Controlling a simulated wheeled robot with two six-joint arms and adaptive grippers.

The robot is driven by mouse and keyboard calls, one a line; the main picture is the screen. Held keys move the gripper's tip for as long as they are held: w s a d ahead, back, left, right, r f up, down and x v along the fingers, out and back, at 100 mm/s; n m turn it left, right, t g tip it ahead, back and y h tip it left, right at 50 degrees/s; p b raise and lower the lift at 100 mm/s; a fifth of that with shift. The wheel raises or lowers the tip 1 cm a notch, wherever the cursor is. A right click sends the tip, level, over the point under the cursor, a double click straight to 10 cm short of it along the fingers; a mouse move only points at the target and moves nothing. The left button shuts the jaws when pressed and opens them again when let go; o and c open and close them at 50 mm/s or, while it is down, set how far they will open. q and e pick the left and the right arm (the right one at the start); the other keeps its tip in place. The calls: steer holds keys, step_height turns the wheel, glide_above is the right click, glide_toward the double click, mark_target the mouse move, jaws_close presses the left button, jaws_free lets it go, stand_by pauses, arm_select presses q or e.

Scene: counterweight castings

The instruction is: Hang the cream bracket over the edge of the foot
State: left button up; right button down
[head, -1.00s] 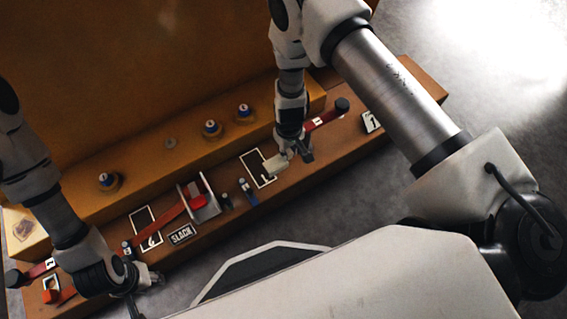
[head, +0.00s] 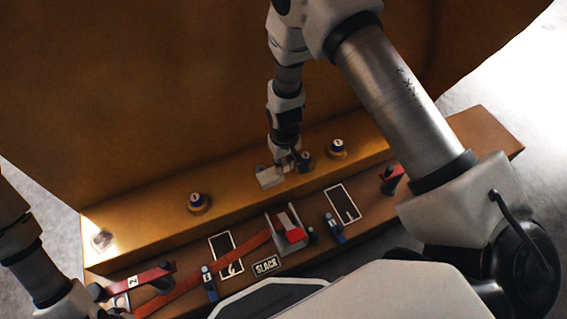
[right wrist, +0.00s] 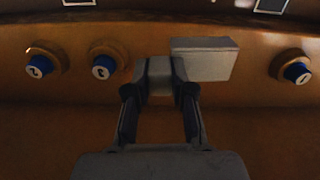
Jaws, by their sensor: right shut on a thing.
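The cream bracket (head: 270,177) is held by my right gripper (head: 291,162), over the orange step that I take to be the foot (head: 150,228). In the right wrist view the right gripper (right wrist: 160,84) is shut on the narrow part of the bracket (right wrist: 203,60), and its wide block sticks out to the right. The foot (right wrist: 240,120) lies behind the gripper there. I cannot tell whether the bracket touches the foot. My left arm enters at the lower left of the head view, and its gripper is out of frame.
Three blue-capped knobs stand on the step, one (head: 305,160) close to my right gripper. The lower ledge carries a white-outlined rectangle (head: 342,203), a grey bracket with a red piece (head: 287,233), a red strap (head: 240,252) and a SLACK label (head: 266,265). A tall orange wall rises behind.

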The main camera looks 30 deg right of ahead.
steer(key=shift+r+p, duration=0.15)
steer(key=shift+p, duration=0.25)
steer(key=b, duration=0.3)
glide_above(285, 186)
step_height(285, 186, down, 5)
steer(key=shift+f, duration=0.1)
steer(key=shift+f+b, duration=1.05)
steer(key=shift+f, duration=1.3)
steer(key=c, duration=0.9)
jaws_free()
step_height(285, 186, up, 12)
